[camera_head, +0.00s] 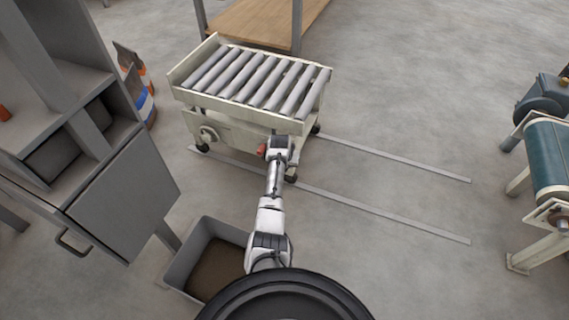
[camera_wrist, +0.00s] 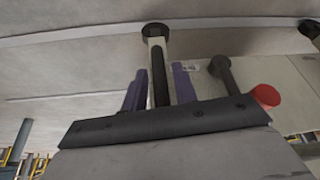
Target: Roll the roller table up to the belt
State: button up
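The roller table (camera_head: 250,85) is a cream cart with grey rollers on dark casters, standing over the left ends of two floor strips. The belt (camera_head: 550,158), a green conveyor on a cream frame, is at the right edge, a wide stretch of floor away. My gripper (camera_head: 280,150) is at the table's near right corner. In the wrist view my gripper (camera_wrist: 158,88) has its two purple fingers apart, either side of a post with a dark face. I cannot tell whether they touch it. A red knob (camera_wrist: 266,95) on a dark lever is beside them.
Two flat floor strips (camera_head: 385,211) run from the table toward the belt, with clear floor between. A grey bin (camera_head: 183,264) stands at lower left beside a grey machine (camera_head: 125,205). A wooden bench (camera_head: 262,22) stands behind the table. Bags (camera_head: 137,85) are at left.

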grip_shut()
